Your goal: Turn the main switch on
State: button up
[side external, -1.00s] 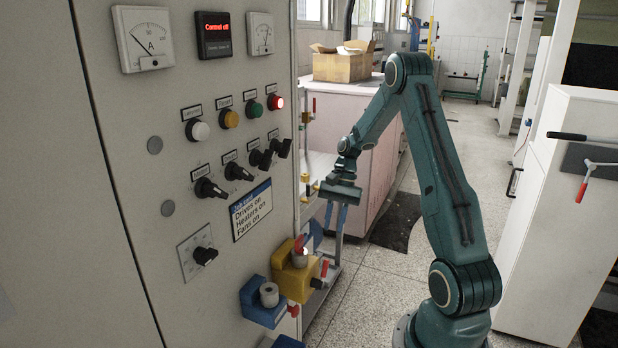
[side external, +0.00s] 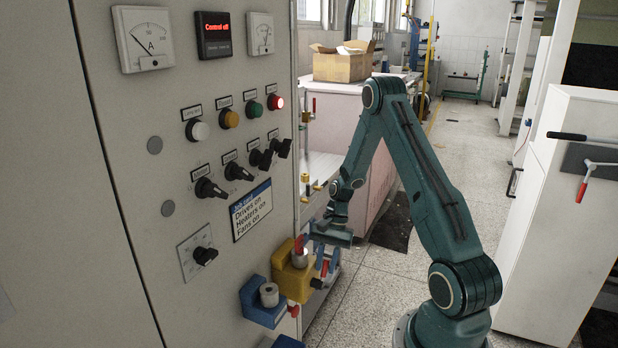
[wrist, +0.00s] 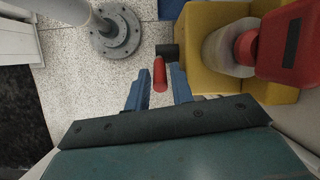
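The yellow switch box (side external: 283,275) is fixed low on the right edge of the control panel; it also shows in the wrist view (wrist: 203,76). A small lever with a red grip (wrist: 160,74) and a black end (wrist: 167,50) stands at the box's side. My gripper (wrist: 156,78) is open. Its two blue fingers lie on either side of the red grip, with visible gaps. In the side view my gripper (side external: 326,262) points down beside the yellow box, partly hiding the lever. The panel display (side external: 213,36) reads "Control off".
A red piece (wrist: 285,42) over a pale cylinder sits on the yellow box, close to the right finger. A blue box (side external: 262,312) is mounted below left. Several black knobs (side external: 209,188) and a lit red lamp (side external: 276,102) are on the panel. Floor right of my arm is clear.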

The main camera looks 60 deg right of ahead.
grip_shut()
jog(key=shift+a+r+h, duration=0.15)
jog(key=shift+a+h, duration=0.3)
jog(key=shift+h, duration=0.3)
jog(key=shift+a+r+h, duration=0.15)
jog(key=shift+a+h, duration=0.25)
jog(key=shift+h, duration=0.35)
grip_release()
jog(key=shift+r, duration=0.1)
